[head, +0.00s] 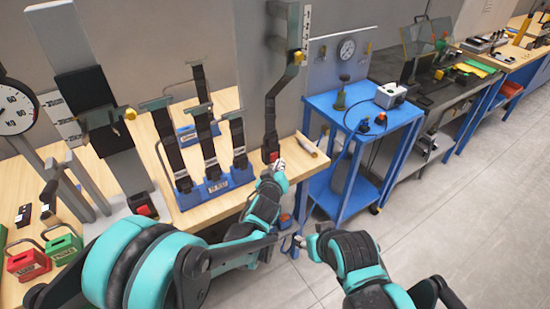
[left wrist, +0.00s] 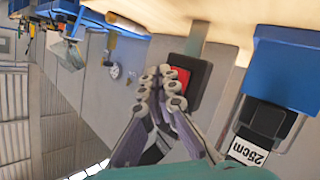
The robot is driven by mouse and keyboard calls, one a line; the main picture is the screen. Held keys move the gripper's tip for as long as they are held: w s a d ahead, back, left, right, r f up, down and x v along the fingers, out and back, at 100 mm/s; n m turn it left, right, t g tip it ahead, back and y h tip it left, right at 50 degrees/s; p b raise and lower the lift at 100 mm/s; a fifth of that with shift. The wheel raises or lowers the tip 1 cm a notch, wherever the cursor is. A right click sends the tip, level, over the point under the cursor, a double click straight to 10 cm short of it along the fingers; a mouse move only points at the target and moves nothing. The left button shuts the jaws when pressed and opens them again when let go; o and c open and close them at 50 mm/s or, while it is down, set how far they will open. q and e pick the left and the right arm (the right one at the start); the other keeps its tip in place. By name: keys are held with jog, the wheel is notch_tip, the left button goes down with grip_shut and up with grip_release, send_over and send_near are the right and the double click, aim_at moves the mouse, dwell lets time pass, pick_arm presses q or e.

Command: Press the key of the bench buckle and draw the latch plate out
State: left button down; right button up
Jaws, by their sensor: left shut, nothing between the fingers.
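The bench buckle (head: 270,155) is a dark block with a red key, standing near the front right part of the wooden bench. A dark strap (head: 271,115) runs down to it from a grey post. The latch plate itself cannot be made out. My left gripper (head: 279,167) is shut and empty, its fingertips (left wrist: 163,84) right at the red key; contact cannot be told. My right gripper (head: 299,241) is low in front of the bench, away from the buckle.
A blue rack (head: 215,188) with several upright straps stands just left of the buckle. A 25cm label (left wrist: 252,148) shows beside it. A blue cart (head: 345,118) stands to the right. The floor (head: 465,190) at right is clear.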

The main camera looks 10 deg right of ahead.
pick_arm(q)
jog(key=shift+w+a, duration=0.1)
jog(key=shift+w, duration=0.05)
dwell(0.5)
jog(key=shift+w, duration=0.25)
jog(key=shift+w+a, duration=0.25)
jog(key=shift+w, duration=0.2)
dwell(0.7)
dwell(0.4)
jog(key=shift+s+d, duration=0.3)
jog(key=shift+s, duration=0.55)
jog(key=s, duration=0.1)
jog(key=s+d, duration=0.1)
jog(key=s, duration=0.1)
jog(key=s+b, duration=0.1)
jog(key=shift+s+d, duration=0.4)
dwell(0.3)
